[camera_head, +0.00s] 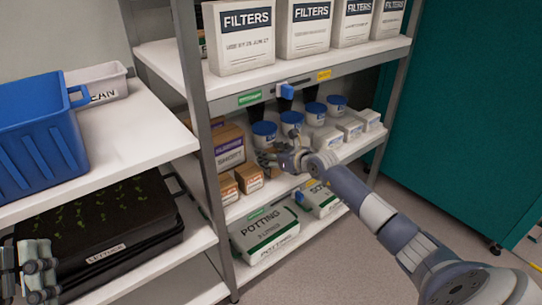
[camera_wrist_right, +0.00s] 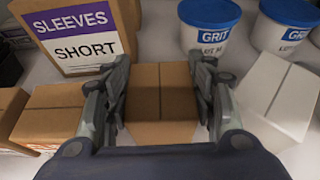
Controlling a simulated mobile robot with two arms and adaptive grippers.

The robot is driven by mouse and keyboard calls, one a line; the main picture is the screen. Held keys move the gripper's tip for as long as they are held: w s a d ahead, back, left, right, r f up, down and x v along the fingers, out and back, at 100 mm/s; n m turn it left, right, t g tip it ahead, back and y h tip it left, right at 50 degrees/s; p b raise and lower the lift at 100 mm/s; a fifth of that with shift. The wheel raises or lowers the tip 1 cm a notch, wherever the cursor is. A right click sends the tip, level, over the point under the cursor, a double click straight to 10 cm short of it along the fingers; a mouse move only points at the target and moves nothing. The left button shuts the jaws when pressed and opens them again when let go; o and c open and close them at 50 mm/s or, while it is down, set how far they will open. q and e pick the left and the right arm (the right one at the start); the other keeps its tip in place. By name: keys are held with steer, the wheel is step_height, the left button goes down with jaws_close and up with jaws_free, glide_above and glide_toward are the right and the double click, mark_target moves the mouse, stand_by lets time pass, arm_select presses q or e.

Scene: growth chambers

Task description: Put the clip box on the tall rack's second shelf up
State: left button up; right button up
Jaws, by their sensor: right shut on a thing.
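My right gripper (camera_head: 272,160) reaches in over the tall rack's shelf (camera_head: 240,208), the one above the potting bags. In the right wrist view its fingers (camera_wrist_right: 161,105) are shut on a plain brown cardboard box (camera_wrist_right: 162,90), which sits upright between them. No label shows on this box, so I cannot read whether it is the clip box. In the head view the gripper mostly hides it. I cannot tell whether its base touches the shelf. My left gripper (camera_head: 38,268) is at the lower left, by the seedling tray; its jaw opening is unclear.
On that shelf stand a sleeves box (camera_head: 229,150), small brown boxes (camera_head: 249,178), blue-lidded grit tubs (camera_head: 291,123) and white boxes (camera_head: 328,141). Potting bags (camera_head: 265,233) lie below, filter boxes (camera_head: 303,30) above. A blue crate (camera_head: 38,135) stands on the left bench.

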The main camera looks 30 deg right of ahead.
steer(key=shift+f, duration=0.1)
steer(key=o, duration=1.1)
